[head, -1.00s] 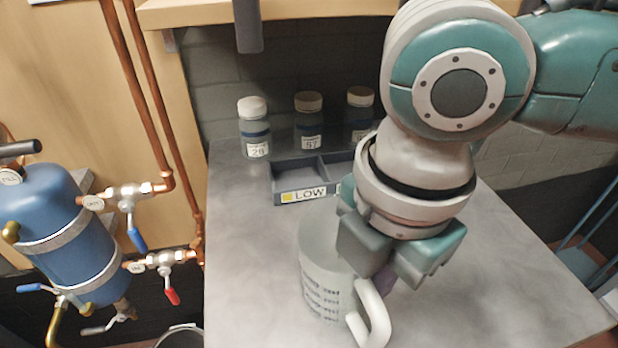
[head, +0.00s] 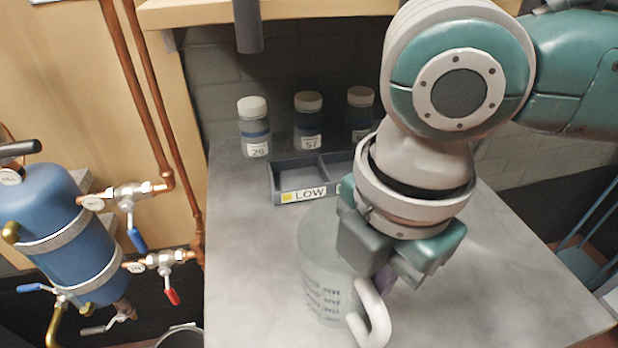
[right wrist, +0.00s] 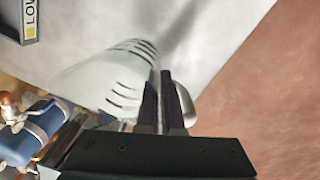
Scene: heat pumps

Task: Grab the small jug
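The small jug (head: 325,270) is a pale, translucent measuring jug with dark printed marks. It stands upright on the grey worktop, its white handle (head: 374,312) toward the front right. My right gripper (head: 380,281) reaches down from above at the handle, beside the jug's body. In the right wrist view the jug (right wrist: 110,80) lies left of the two dark fingers (right wrist: 160,88). They are close together with a thin pale strip of the handle between them, and more handle (right wrist: 186,106) shows to their right. The far finger is mostly hidden in the head view. My left gripper is out of view.
A grey divided tray labelled LOW (head: 304,194) sits behind the jug. Several numbered, white-capped bottles, one at the left (head: 254,127), stand behind the tray. A blue tank (head: 70,235) with valves and copper pipes is at the left. The grey worktop (head: 520,280) is clear at right.

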